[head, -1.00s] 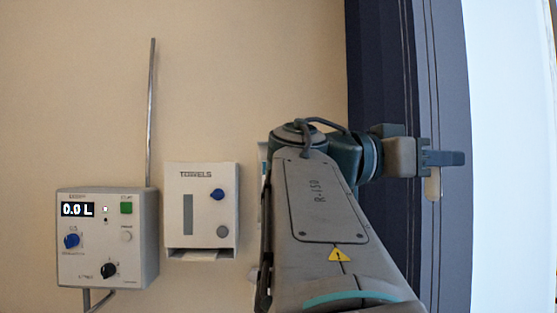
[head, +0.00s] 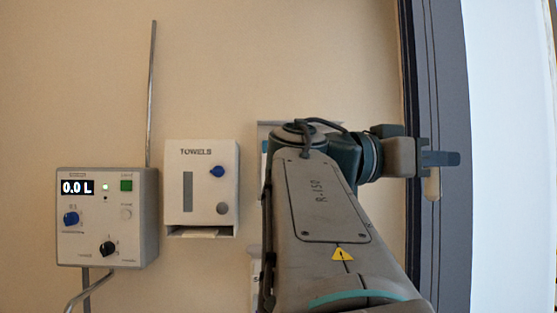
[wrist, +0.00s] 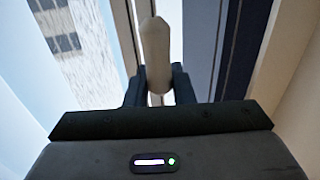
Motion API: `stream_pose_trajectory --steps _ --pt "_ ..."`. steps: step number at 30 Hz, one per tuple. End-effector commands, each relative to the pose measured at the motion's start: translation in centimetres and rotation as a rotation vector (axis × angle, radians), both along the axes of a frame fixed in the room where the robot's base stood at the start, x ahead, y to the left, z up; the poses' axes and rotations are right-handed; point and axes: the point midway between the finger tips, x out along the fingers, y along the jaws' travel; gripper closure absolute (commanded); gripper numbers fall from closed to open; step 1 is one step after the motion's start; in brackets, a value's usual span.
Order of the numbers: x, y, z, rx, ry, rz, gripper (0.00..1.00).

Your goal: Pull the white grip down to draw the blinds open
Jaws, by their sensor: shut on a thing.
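The white grip (head: 433,186) is a small cream, rounded piece showing just below my gripper (head: 440,159) in the head view. In the wrist view, the grip (wrist: 156,52) stands between the two dark fingers of my gripper (wrist: 158,86), which is shut on it. Its upper part hides some of the window frame behind.
A towel dispenser (head: 201,150) and a control box (head: 128,240) reading 0.0 L are on the beige wall at left, with a thin metal pipe (head: 151,90) between them. The bright window pane (head: 510,150) is at right. A pale wall item is partly hidden behind my arm.

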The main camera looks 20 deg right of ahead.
Motion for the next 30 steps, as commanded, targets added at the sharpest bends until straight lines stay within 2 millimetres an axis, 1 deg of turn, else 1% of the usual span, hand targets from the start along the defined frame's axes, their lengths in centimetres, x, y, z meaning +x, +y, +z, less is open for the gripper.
stream_pose_trajectory --steps 1,9,15,18,21,25,30 --pt "0.1 0.0 -2.1 0.001 0.002 0.001 1.00" --pt "0.0 0.0 -7.7 0.002 0.002 0.000 1.00" --pt "0.0 0.0 -11.3 0.001 0.003 -0.001 1.00" --pt "0.0 0.0 -12.5 0.001 0.003 -0.001 1.00" --pt "0.0 0.0 -13.3 0.001 0.003 -0.001 1.00" --pt "0.0 0.0 -13.7 0.001 0.003 -0.001 1.00" --pt "0.0 0.0 -13.7 0.001 0.002 0.000 1.00"
